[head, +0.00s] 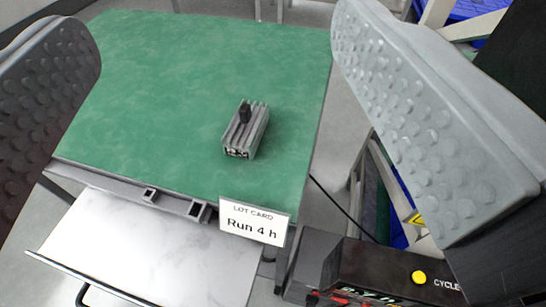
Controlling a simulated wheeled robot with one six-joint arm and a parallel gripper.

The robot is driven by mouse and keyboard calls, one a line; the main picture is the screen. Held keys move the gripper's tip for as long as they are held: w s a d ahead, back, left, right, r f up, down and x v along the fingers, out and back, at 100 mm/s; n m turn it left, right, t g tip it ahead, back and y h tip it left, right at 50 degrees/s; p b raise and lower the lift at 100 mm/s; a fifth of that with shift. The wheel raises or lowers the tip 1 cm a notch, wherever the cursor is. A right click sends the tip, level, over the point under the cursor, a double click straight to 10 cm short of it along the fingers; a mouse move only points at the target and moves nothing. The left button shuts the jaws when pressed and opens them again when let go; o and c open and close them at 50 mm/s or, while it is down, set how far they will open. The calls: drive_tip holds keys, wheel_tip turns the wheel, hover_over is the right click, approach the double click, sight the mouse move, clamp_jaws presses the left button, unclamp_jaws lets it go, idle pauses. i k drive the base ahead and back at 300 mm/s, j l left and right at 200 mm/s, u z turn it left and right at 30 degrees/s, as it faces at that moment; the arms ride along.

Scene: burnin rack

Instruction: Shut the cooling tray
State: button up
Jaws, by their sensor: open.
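The cooling tray (140,245) is a pale, flat tray below the front edge of the green-topped table, at the lower left of the head view. It is pulled out toward me, with a dark front edge and part of a dark handle (82,294) at the bottom. Nothing lies on the part that shows. My gripper (225,115) is open and empty, its two studded grey fingers wide apart at the left and right sides of the view. The near end of the tray runs down to the bottom of the picture.
On the green table (160,80) stands a finned grey module (246,132) with a black knob. A lot card (254,219) reading "Run 4 h" hangs at the table's front edge. A dark box (385,270) with a yellow button (419,277) labelled CYCLE is at the lower right.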

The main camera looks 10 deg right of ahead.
sight(142, 255)
drive_tip(key=k+j+u, duration=0.25)
drive_tip(key=k+j, duration=0.45)
drive_tip(key=k, duration=0.1)
